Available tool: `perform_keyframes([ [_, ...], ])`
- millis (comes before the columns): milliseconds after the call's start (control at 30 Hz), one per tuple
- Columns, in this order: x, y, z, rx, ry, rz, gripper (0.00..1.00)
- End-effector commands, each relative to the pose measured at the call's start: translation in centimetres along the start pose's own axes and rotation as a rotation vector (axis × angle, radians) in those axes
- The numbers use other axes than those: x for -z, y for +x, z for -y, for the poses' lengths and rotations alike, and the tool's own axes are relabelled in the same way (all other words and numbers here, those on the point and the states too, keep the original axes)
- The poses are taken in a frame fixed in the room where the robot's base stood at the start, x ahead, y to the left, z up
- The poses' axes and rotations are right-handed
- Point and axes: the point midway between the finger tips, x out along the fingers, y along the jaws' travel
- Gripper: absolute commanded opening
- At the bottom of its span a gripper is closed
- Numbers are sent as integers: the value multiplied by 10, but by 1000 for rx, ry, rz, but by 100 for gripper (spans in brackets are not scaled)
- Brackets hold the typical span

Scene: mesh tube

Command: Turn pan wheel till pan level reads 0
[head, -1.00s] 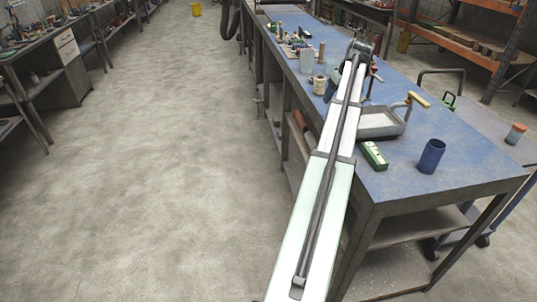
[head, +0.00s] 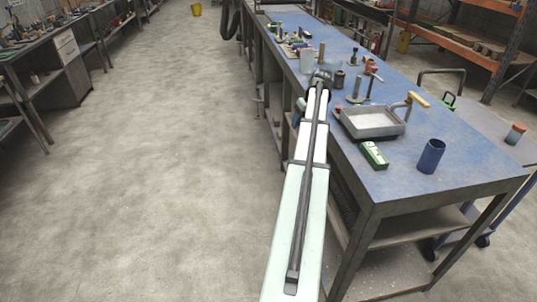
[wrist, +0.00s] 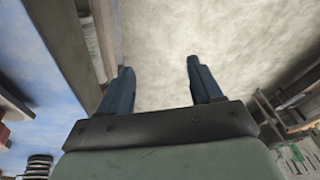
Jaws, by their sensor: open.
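A grey rectangular pan (head: 372,122) with a pale inside sits on the blue workbench (head: 460,130). A curved arm with a yellow handle (head: 419,99) stands at its far right corner. A green and white block (head: 374,155), perhaps the level, lies in front of the pan; any reading on it is too small to tell. I cannot make out a wheel for certain. My gripper (wrist: 160,82) is open and empty, its two dark blue fingers apart with bare floor beyond them. In the head view it is mostly hidden behind my arm, near the bench's left edge, left of the pan.
A blue cup (head: 431,156) stands at the bench's near right. Clamp-like posts (head: 366,86) and a dark cylinder (head: 338,79) stand behind the pan. Small parts crowd the far end. A dark coil (wrist: 39,165) shows in the wrist view. The floor (head: 150,150) on the left is open.

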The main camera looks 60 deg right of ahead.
Motion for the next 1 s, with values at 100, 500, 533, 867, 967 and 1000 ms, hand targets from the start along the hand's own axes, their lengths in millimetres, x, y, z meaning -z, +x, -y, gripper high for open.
perform_keyframes([
  [100, 0, 16, 13, 9, -4, 13, 65],
  [500, 0, 66, 52, 32, -13, 55, 65],
  [533, 0, 70, 56, 34, -14, 58, 65],
  [867, -4, 110, 90, 50, -23, 96, 65],
  [967, -6, 121, 100, 54, -26, 106, 65],
  [1000, -6, 125, 104, 55, -27, 110, 65],
])
